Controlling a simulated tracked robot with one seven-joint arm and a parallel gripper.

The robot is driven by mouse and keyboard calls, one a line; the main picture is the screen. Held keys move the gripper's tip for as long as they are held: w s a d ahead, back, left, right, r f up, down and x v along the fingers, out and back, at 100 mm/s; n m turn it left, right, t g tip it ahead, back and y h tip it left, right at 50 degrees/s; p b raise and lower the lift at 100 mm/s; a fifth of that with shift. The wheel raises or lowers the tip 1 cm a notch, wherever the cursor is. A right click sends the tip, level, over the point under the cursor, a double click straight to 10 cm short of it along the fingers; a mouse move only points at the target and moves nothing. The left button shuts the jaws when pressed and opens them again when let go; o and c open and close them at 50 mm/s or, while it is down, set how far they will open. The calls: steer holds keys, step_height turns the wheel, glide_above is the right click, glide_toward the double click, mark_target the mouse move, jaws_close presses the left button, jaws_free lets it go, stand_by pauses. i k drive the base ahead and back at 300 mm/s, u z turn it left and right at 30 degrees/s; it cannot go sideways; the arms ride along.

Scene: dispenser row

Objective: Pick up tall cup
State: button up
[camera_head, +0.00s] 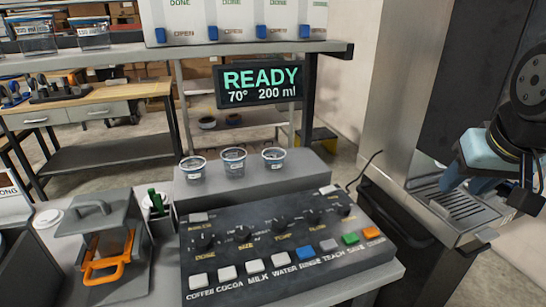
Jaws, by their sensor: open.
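Three small clear cups with pale rims and labels stand in a row on a grey ledge: a left cup (193,169), a middle cup (233,163) and a right cup (273,159). The middle cup looks slightly larger, but I cannot tell for sure which one is the tall cup. My gripper (462,178), with blue fingers, is at the right edge, over the drip tray of the tall metal machine. It is open and well apart from the cups. Part of the fingers is hidden by the angle.
The black control panel (280,245) with knobs and buttons lies in front of the cups. A READY display (260,84) hangs behind them. A grey box with an orange handle (103,270) stands left. The metal machine (395,100) with its drip tray (465,211) stands right.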

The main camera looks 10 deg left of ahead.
mark_target(235, 164)
steer(key=z, duration=0.7)
steer(key=k, duration=2.15)
steer(key=u, duration=1.1)
steer(key=i, duration=1.7)
steer(key=z, duration=0.05)
